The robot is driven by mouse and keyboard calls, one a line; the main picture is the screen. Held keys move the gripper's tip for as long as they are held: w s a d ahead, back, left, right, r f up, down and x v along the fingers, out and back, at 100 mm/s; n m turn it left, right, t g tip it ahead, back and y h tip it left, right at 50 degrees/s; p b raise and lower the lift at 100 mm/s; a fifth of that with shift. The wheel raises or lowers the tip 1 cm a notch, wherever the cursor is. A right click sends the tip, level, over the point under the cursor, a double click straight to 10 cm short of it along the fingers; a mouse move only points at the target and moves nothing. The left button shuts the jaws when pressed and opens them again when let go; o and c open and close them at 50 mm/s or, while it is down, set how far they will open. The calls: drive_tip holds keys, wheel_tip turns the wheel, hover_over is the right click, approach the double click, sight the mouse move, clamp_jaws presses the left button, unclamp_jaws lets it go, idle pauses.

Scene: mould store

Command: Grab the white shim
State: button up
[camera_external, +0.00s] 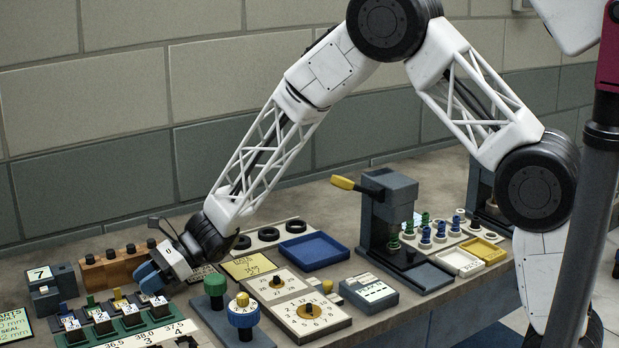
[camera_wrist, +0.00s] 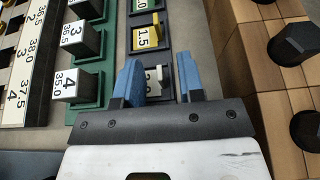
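The white shim (camera_wrist: 161,68), beside a plate marked 2.0, sits in the end slot of a dark rack (camera_wrist: 167,45) in the wrist view. My gripper (camera_wrist: 160,78) has two blue fingers, spread apart on either side of the shim. I see clear gaps between the fingers and the shim; its lower part is hidden by my gripper body. A yellow shim (camera_wrist: 146,37) marked 1.5 sits in the neighbouring slot. In the external view my gripper (camera_external: 148,276) is low over the rack at the left, and I cannot make out the white shim there.
A wooden block (camera_external: 112,266) with black knobs stands close behind my gripper. Numbered blocks on green bases (camera_external: 103,327) stand in front. A blue tray (camera_external: 314,250), dial plates (camera_external: 310,318) and a grey press (camera_external: 388,215) are to the right.

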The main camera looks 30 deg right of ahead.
idle(0.4)
clamp_jaws()
drive_tip(key=shift+r, duration=0.1)
wheel_tip(320, 180, up, 10)
idle(0.8)
idle(0.4)
